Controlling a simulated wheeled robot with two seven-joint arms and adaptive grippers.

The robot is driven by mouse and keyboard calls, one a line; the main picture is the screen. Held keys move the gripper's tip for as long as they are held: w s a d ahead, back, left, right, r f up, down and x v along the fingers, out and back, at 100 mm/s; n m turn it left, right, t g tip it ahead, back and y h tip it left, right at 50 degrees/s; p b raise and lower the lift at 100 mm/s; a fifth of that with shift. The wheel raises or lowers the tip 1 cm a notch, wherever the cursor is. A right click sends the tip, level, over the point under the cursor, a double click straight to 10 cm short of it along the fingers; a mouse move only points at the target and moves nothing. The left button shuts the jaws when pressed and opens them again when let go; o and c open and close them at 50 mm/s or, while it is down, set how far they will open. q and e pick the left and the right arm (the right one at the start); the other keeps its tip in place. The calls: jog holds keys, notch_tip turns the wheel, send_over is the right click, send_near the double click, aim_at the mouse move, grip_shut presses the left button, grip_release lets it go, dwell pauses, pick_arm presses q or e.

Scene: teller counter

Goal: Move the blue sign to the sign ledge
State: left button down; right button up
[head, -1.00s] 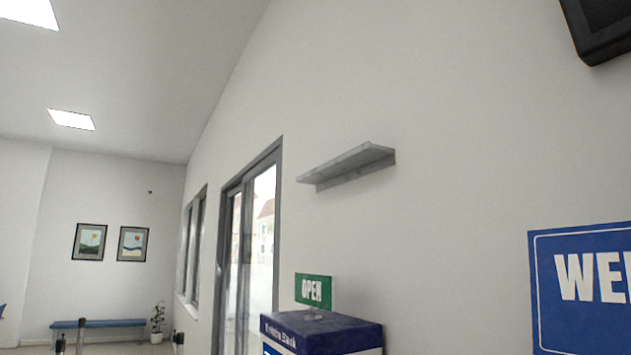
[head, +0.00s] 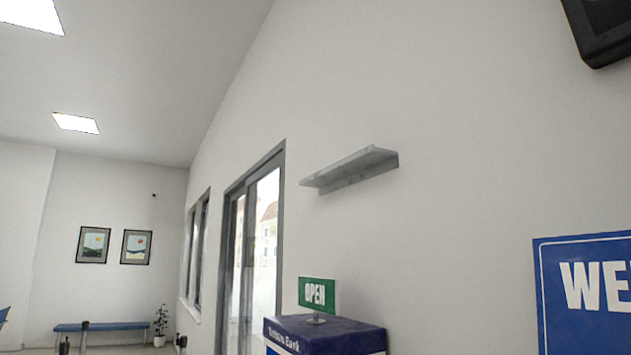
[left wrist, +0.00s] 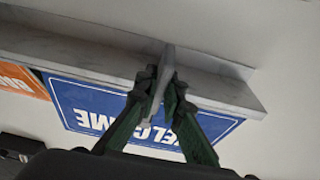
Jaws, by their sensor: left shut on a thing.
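My left gripper (left wrist: 160,100) is in the left wrist view, its green fingers shut on a slim grey piece (left wrist: 167,65). This piece seems to be the blue sign seen edge-on; no blue face of it shows. A long pale ledge (left wrist: 75,55) runs across behind the fingers, and I cannot tell whether the piece touches it. In the head view a grey ledge (head: 349,168) is fixed to the wall, with nothing seen on it from this low angle. Neither gripper shows in the head view.
A dark screen (head: 602,30) hangs top right.

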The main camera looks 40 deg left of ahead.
pick_arm(q)
jog(key=shift+f, duration=0.6)
dwell(0.8)
dwell(0.4)
jog(key=c, duration=2)
grip_release()
jog(key=shift+o, duration=0.2)
jog(key=o, duration=0.5)
jog(key=shift+c, duration=0.2)
jog(key=shift+s, duration=0.1)
